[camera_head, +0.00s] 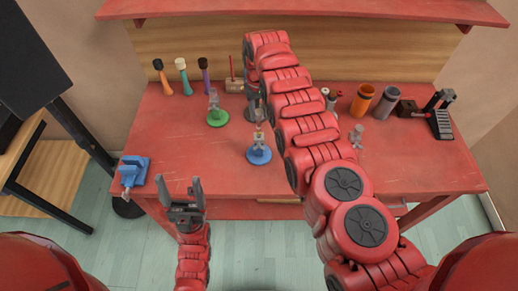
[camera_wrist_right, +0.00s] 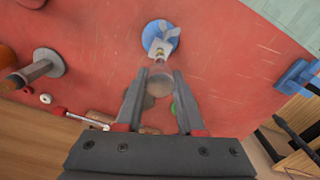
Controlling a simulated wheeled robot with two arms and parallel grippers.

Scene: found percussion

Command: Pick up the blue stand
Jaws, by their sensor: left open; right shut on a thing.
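The blue stand (camera_head: 259,155) has a round blue base and a pale clamp-like upper part. It is upright near the middle of the red table, and shows at the top of the right wrist view (camera_wrist_right: 160,32). I cannot tell whether the base is clear of the table. My left gripper (camera_head: 181,185) is open and empty at the table's front edge.
A green stand (camera_head: 217,119) is just left of the blue one. A blue vise (camera_head: 133,172) is at the left table corner. Several shakers (camera_head: 184,77) stand behind. An orange cup (camera_head: 362,99), a grey cup (camera_head: 384,105) and a black pedal (camera_head: 440,122) are right. The front right tabletop is clear.

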